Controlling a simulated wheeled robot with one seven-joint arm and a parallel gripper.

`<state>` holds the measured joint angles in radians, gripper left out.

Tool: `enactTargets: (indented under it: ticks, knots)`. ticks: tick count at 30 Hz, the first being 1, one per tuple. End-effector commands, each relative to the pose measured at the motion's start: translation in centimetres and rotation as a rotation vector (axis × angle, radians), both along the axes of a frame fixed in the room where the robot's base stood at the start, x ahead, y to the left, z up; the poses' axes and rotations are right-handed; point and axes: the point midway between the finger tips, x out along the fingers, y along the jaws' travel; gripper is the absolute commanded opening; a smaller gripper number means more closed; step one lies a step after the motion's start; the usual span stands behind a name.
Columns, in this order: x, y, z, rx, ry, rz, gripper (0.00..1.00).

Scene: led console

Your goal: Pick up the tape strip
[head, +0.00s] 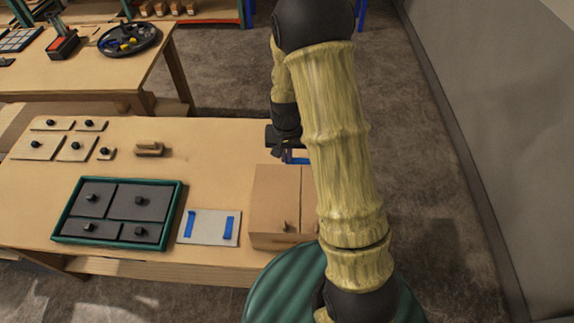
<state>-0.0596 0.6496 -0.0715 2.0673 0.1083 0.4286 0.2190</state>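Two blue tape strips lie apart on a white card (209,237) on the near part of the workbench. One strip (188,223) is toward the card's left edge and the other (229,228) toward its right edge. My gripper (288,152) is to the upper right of the card, beyond the wooden box and partly hidden behind my arm. A small blue piece (298,160) shows at or just below the gripper. I cannot tell whether it is held, lies behind, or is part of the gripper. The finger opening is too small and hidden to judge.
A wooden box (272,200) with small knobs stands right of the card. A green-rimmed tray (62,238) with dark knobbed panels is to its left. Knobbed wooden pieces (40,147) and a wooden block (149,149) lie farther back. Bare tabletop (215,165) lies between.

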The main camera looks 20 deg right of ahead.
Motion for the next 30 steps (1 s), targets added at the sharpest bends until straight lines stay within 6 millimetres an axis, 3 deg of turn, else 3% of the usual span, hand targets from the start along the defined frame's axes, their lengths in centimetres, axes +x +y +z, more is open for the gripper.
enactTargets:
  ticks: [6,23,30]
  knots:
    - [0.0,0.0,1.5,0.000,-0.001,0.001,0.00]
    - [0.0,0.0,1.6,0.000,-0.001,0.001,0.00]
    - [0.0,0.0,2.8,0.000,-0.001,0.001,0.00]
